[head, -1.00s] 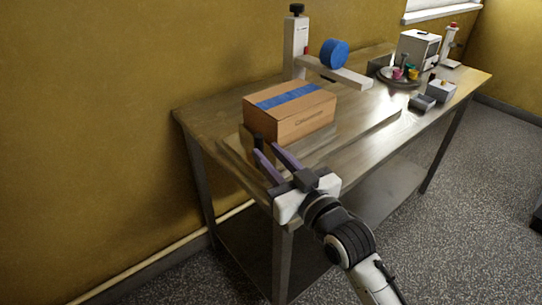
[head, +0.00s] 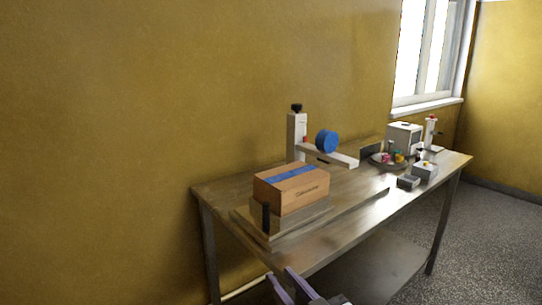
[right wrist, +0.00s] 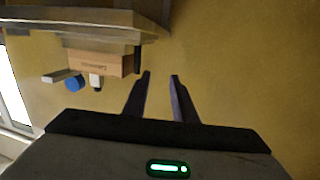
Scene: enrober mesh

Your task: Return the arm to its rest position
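My right gripper (head: 284,284) is at the bottom edge of the head view, below and in front of the table's near edge. In the right wrist view its two dark fingers (right wrist: 160,78) stand apart with nothing between them. The cardboard box (head: 291,189) with blue tape on top sits on the table's near left part, apart from the gripper. The box also shows in the right wrist view (right wrist: 95,63), upside down. My left gripper is in neither view.
The metal table (head: 345,210) runs along the yellow wall. A white post with an arm and blue roll (head: 326,141) stands behind the box. Floor shows at right.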

